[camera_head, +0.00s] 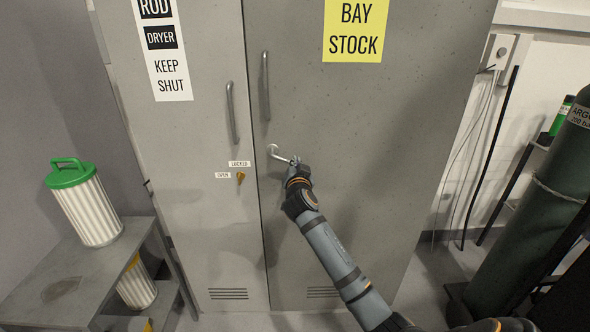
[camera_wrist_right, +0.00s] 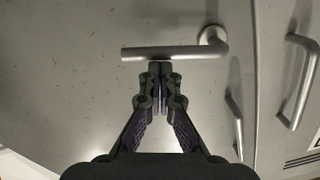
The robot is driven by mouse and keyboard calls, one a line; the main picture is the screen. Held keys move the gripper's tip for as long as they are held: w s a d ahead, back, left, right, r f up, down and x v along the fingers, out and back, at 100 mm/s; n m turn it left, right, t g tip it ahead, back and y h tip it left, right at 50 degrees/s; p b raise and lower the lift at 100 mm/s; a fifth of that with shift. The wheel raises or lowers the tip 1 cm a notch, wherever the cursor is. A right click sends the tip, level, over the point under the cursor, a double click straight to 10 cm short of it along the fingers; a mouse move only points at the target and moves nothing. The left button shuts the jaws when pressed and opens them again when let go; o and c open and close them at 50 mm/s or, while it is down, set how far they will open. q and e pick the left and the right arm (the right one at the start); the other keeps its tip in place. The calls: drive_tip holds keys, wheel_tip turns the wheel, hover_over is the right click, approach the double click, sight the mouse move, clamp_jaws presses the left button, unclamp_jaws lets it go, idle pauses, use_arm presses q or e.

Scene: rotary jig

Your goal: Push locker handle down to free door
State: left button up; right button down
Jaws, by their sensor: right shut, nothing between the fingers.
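The locker handle (camera_head: 280,155) is a silver lever on the right door (camera_head: 370,150) of a grey locker. In the head view it points right from its pivot, tilted slightly down. My right gripper (camera_head: 295,165) is at the lever's free end. In the right wrist view the lever (camera_wrist_right: 165,52) lies across the top, its pivot at the right. There the right gripper's (camera_wrist_right: 160,72) fingertips are together and empty, right at the lever's edge. I cannot tell whether they touch it. The right door looks flush with the left door (camera_head: 180,200). My left gripper is not in view.
A brass key-like latch (camera_head: 240,177) sits by "LOCKED" and "OPEN" labels on the left door. Vertical pull bars (camera_head: 265,88) are above. A bench (camera_head: 75,270) with a green-lidded canister (camera_head: 90,210) stands left. A gas cylinder (camera_head: 535,215) stands right.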

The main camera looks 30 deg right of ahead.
use_arm(q)
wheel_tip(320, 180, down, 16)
drive_tip(key=b, duration=1.4)
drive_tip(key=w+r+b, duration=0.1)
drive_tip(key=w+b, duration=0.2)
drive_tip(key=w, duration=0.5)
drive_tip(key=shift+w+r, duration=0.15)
use_arm(e)
drive_tip(key=w+a+f+m, duration=0.2)
drive_tip(key=f+m, duration=0.3)
drive_tip(key=m, duration=0.5)
drive_tip(key=shift+a+f+t, duration=0.3)
drive_tip(key=shift+a+f, duration=0.05)
drive_tip(key=shift+a, duration=0.25)
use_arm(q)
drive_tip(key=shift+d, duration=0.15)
use_arm(e)
drive_tip(key=shift+r, duration=0.1)
